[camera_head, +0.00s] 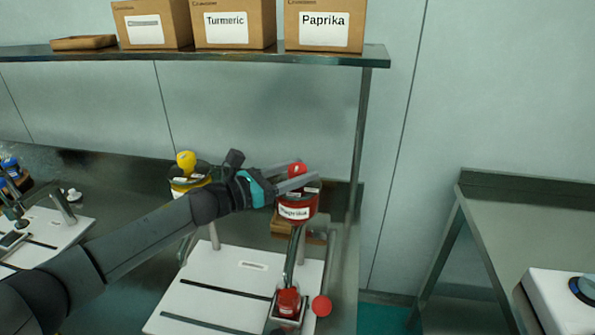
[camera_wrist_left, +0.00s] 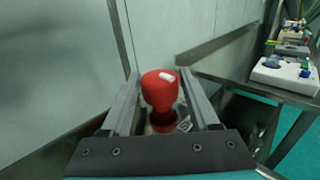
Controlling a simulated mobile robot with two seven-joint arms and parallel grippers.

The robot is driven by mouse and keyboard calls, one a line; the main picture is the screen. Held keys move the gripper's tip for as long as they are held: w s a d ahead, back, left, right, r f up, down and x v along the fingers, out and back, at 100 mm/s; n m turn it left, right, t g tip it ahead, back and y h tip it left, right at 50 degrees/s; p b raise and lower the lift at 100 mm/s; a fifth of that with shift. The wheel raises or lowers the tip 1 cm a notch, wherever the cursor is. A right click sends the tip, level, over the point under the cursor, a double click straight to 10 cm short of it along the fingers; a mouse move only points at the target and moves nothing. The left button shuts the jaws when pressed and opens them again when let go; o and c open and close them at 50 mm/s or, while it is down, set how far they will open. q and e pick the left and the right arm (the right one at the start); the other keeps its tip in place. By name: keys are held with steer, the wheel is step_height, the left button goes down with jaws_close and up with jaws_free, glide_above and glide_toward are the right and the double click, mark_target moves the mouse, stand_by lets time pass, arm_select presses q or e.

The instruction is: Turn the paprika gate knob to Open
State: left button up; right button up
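The red paprika canister (camera_head: 297,207) stands at the right end of the bench and carries a "Paprika" label. A red knob (camera_head: 298,168) sits on top of it, and the same knob (camera_wrist_left: 160,92) stands upright in the middle of the left wrist view with a small white mark on its top. My left gripper (camera_head: 300,178) reaches in from the left at the knob. In the wrist view its two fingers (camera_wrist_left: 160,100) are apart, one on each side of the knob, with gaps visible. Small labels around the knob are unreadable. My right gripper is not shown.
A yellow knob (camera_head: 186,160) on a yellow canister stands left of the gripper. Below is a white plate (camera_head: 235,285) with a red container (camera_head: 288,302) and a red ball knob (camera_head: 321,306). A shelf (camera_head: 250,57) with boxes hangs above. Another table (camera_head: 530,220) stands right.

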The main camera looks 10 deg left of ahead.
arm_select(q)
jaws_close()
